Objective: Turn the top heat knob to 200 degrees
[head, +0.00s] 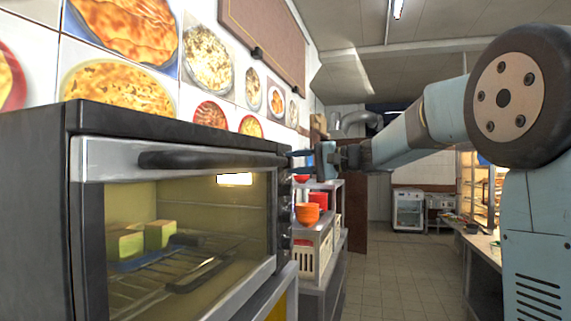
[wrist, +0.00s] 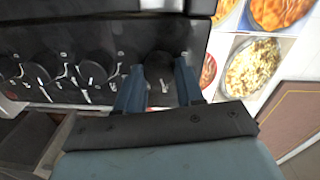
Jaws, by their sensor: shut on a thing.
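The black oven (head: 170,160) stands at the left in the head view, and its knob panel on the right edge is seen nearly edge-on. In the wrist view the panel is turned sideways, with a row of dark round knobs. The top heat knob (wrist: 160,72) is the rightmost one there, nearest the wall pictures. My gripper (wrist: 158,84) has its two blue fingers on either side of this knob and is shut on it. In the head view my gripper (head: 304,159) is at the panel's upper end. The knob's pointer and scale are too small to read.
Other knobs (wrist: 92,72) lie in line beside the held one. The oven's long handle (head: 210,159) crosses its closed glass door. A shelf with orange bowls (head: 308,212) stands behind the oven. The tiled floor (head: 400,270) is clear.

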